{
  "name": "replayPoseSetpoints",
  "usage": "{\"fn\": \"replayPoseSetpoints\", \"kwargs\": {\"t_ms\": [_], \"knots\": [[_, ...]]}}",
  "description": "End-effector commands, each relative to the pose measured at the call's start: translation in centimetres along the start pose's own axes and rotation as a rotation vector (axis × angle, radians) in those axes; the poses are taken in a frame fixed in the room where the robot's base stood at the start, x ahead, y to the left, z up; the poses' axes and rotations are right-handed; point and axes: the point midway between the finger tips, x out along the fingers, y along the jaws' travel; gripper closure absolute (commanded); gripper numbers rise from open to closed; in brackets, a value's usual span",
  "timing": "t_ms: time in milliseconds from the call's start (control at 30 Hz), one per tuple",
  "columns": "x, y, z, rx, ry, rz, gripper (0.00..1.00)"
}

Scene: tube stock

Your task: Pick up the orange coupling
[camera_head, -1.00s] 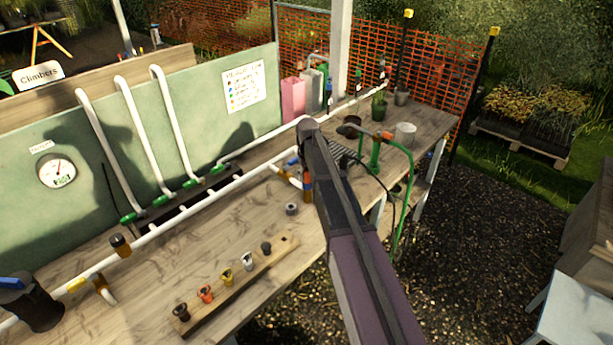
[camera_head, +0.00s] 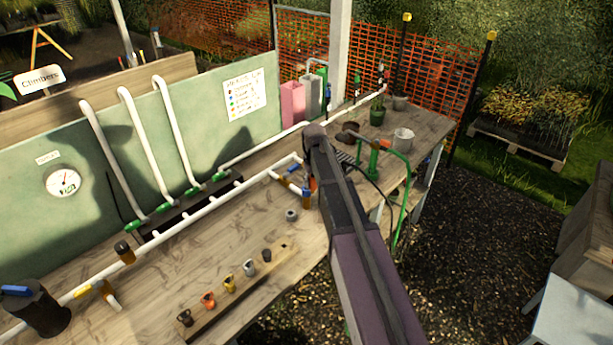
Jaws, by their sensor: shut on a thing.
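A small orange piece, which looks like the orange coupling (camera_head: 312,184), shows at the left edge of my arm, near the right end of the white pipework. My gripper is almost wholly hidden behind my own arm link; it is shut, with the orange piece at it. The fingers and how they hold the piece cannot be made out. A brown pipe fitting (camera_head: 306,199) stands just below the orange piece; whether they touch is unclear. Another orange-red piece (camera_head: 208,299), funnel-shaped, stands in the wooden rack (camera_head: 254,277) at the bench's front.
The rack also holds dark, yellow and grey pieces. A grey ring (camera_head: 291,215) lies on the bench (camera_head: 180,268). White pipe (camera_head: 210,210) runs along it. A green pipe stand (camera_head: 373,160), pots and a tin (camera_head: 403,139) stand at the right. Open bench lies between pipe and rack.

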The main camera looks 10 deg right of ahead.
Motion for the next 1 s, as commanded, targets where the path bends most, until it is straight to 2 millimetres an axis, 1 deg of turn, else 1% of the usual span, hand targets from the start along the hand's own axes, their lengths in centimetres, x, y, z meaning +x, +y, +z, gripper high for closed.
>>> {"fn": "replayPoseSetpoints", "kwargs": {"t_ms": [33, 100, 300, 400, 500, 633, 767, 1000], "knots": [[-0.2, 0.1, 1.9, 0.002, 0.0, 0.0, 0.99], [-0.4, 0.4, 3.5, 0.002, 0.0, 0.0, 0.99], [-0.7, 1.0, 7.5, 0.001, 0.0, 0.0, 0.99], [-0.9, 1.3, 9.0, 0.001, 0.0, 0.0, 0.99], [-1.0, 1.5, 10.1, 0.0, 0.0, 0.0, 0.99], [-1.0, 1.7, 11.0, 0.0, 0.0, 0.0, 0.99], [-1.1, 1.8, 11.4, -0.001, 0.0, 0.0, 0.99], [-1.1, 1.8, 11.4, -0.001, 0.0, 0.0, 0.99]]}}
